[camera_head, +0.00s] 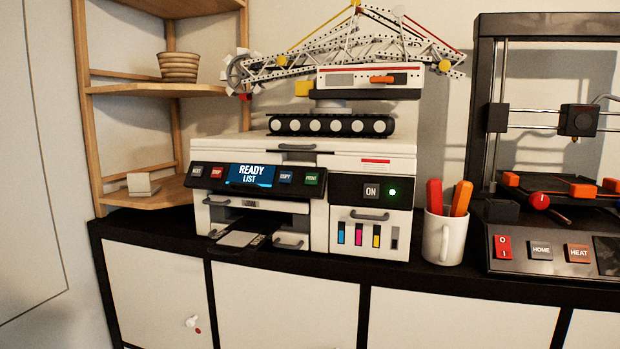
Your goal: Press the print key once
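A white printer (297,187) stands on the dark cabinet top, with a black control panel across its front. The blue screen (251,174) reads "READY LIST". The green print key (312,178) is at the right end of the panel, beside the blue copy key (286,176). The red stop key (216,172) and another dark key (197,171) are left of the screen. An "ON" key (371,191) sits further right, next to a lit green light (392,192). The output tray (240,238) is out, with a light sheet or card on it. My gripper is not in view.
A toy crawler crane (331,124) stands on the printer's lid. A white mug (443,237) holding red and orange objects is to the right. A 3D printer (540,262) stands further right. A wooden corner shelf (150,89) is at left. Space before the panel looks clear.

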